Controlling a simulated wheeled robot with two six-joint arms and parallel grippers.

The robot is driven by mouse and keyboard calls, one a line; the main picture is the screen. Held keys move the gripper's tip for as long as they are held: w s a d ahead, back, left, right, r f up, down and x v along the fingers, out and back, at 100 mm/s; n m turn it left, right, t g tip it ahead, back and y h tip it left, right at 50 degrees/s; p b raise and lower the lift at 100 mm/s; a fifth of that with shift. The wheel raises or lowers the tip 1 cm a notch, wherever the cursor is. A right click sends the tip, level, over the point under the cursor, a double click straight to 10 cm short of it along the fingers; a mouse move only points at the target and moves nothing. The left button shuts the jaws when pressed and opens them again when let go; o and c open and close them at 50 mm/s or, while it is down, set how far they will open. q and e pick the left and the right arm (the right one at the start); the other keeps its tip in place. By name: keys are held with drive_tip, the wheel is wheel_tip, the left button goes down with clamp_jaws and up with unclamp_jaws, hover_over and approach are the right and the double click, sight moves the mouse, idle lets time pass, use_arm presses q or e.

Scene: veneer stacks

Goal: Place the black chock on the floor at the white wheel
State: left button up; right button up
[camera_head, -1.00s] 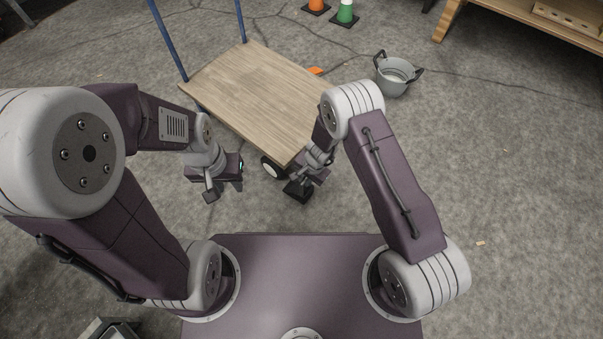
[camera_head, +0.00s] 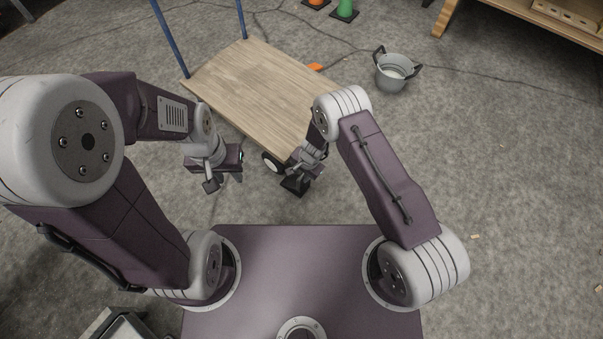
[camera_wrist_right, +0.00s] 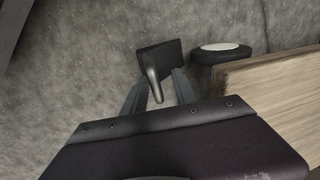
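The black chock (camera_head: 295,186) is beside the white-hubbed wheel (camera_head: 271,163) at the near corner of the wooden cart. In the right wrist view the chock (camera_wrist_right: 168,54) appears to lie on the floor, close to the dark tyre of the wheel (camera_wrist_right: 222,48), with a narrow gap. My right gripper (camera_wrist_right: 158,84) is over the chock, its two fingers apart on either side of the upright handle (camera_wrist_right: 154,86), with a visible gap at the right. In the head view the right gripper (camera_head: 304,172) partly covers the chock. My left gripper (camera_head: 225,181) is open and empty, left of the wheel.
The cart's wooden deck (camera_head: 255,90) lies just beyond both grippers, with blue posts at its far left end. A grey pot (camera_head: 395,73) stands to the right. Cones and a wooden shelf (camera_head: 540,25) are at the back.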

drive_tip(key=p+v, duration=0.4)
drive_tip(key=v, duration=0.8)
drive_tip(key=shift+p, duration=0.35)
drive_tip(key=s+d+r+n, duration=0.25)
drive_tip(key=d+r, duration=0.25)
drive_tip(key=r, duration=0.8)
drive_tip(key=s+d+r+n+h, duration=0.1)
drive_tip(key=s+d+r+n, duration=0.3)
drive_tip(key=s+d+r, duration=0.5)
drive_tip(key=shift+s+d+h, duration=0.4)
drive_tip(key=shift+s+d, duration=0.5)
drive_tip(key=shift+s, duration=0.1)
drive_tip(key=shift+n, duration=0.25)
